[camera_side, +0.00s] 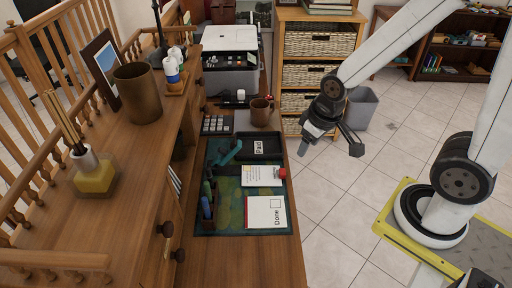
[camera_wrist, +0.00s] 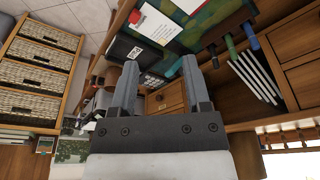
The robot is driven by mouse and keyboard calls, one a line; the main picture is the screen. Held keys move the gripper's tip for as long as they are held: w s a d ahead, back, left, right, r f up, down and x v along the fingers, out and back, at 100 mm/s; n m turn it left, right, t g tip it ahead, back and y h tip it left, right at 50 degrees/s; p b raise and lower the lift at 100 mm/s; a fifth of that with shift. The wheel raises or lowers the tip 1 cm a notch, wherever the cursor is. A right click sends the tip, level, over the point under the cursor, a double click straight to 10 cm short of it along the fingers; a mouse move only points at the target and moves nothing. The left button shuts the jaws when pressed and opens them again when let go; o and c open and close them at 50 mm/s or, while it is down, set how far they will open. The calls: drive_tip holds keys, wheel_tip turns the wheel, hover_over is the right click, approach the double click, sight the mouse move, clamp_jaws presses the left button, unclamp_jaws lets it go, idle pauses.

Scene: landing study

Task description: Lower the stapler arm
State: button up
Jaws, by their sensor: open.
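A teal stapler (camera_side: 229,153) lies on the desk mat in the side view, its upper arm appearing raised at an angle to the back right. My gripper (camera_side: 328,138) is open and empty. It hangs in the air to the right of the desk, apart from the stapler. In the wrist view my gripper (camera_wrist: 158,82) shows two spread grey fingers with nothing between them.
Behind are a mug (camera_side: 261,112) and printer (camera_side: 231,58). A wooden cabinet (camera_side: 130,190) rises left.

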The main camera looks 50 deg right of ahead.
drive_tip(key=w+a+f+n+g, duration=0.15)
drive_tip(key=w+n, duration=0.25)
drive_tip(key=w, duration=1.1)
drive_tip(key=n+g, duration=0.1)
drive_tip(key=n, duration=0.4)
hover_over(221, 148)
wheel_tip(221, 148, down, 7)
drive_tip(key=shift+s+d, duration=0.1)
drive_tip(key=shift+s, duration=0.05)
drive_tip(key=shift+w+f, duration=0.15)
drive_tip(key=shift+w, duration=0.05)
drive_tip(key=shift+f, duration=0.15)
drive_tip(key=shift+f, duration=3.75)
clamp_jaws()
